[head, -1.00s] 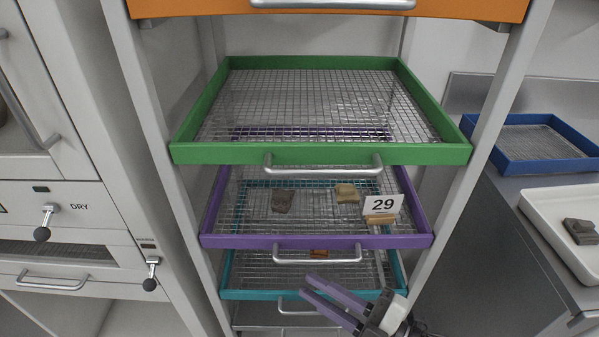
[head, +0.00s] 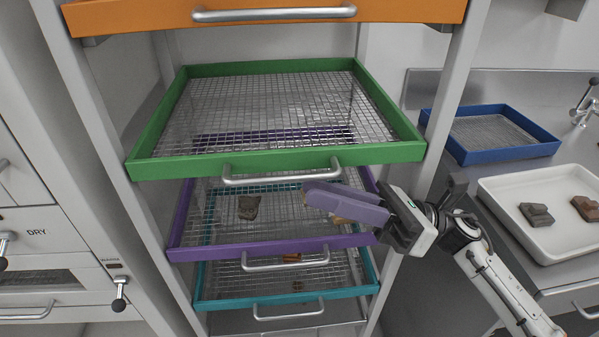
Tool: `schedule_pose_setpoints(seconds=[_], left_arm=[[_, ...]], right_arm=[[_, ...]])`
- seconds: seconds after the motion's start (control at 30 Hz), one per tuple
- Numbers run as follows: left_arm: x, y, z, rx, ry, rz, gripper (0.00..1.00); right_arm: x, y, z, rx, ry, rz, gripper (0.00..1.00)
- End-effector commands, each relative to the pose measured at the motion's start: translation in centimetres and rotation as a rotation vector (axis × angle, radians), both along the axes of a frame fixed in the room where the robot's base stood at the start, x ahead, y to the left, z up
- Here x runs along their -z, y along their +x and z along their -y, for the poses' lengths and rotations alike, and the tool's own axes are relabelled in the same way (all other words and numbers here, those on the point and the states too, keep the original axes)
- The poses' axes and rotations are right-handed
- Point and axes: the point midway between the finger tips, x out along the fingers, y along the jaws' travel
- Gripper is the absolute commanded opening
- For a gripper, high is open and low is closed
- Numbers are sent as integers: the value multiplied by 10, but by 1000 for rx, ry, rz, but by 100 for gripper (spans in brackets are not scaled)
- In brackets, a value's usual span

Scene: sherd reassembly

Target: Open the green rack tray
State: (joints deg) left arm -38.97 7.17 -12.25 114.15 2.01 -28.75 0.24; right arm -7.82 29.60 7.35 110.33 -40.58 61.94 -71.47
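The green rack tray (head: 275,161) is a wire-mesh tray with a green frame and a silver bar handle (head: 282,176) on its front. It sits below the orange tray and looks empty. My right gripper (head: 306,192) comes in from the right, with its purple-grey fingers pointing left. Its tips are just below and near the right end of the green tray's handle. I cannot tell whether they touch it. The fingers overlap in this view, so the gap between them is hidden. My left gripper is not in view.
An orange tray (head: 265,12) is above. A purple tray (head: 220,248) holding a dark sherd (head: 249,207) and a teal tray (head: 286,297) are below. Rack posts (head: 420,128) flank the trays. A blue tray (head: 504,154) and a white tray (head: 548,246) with sherds stand right.

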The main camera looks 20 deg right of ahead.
Motion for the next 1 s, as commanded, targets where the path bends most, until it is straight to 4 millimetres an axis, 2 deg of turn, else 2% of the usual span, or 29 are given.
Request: schedule_pose_setpoints(seconds=[0.13, 0.5, 0.67, 0.9, 1.0], left_arm=[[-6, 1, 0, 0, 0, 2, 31], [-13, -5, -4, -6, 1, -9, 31], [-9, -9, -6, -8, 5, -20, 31], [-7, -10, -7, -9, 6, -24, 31], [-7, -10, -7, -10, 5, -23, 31]], right_arm=[[-11, 4, -10, 5, -21, 48, 16], [-31, 21, -55, 8, -18, 42, 16], [-32, 24, -63, 9, -19, 40, 16], [-32, 25, -64, 9, -19, 39, 16], [-32, 25, -64, 9, -18, 39, 1]])
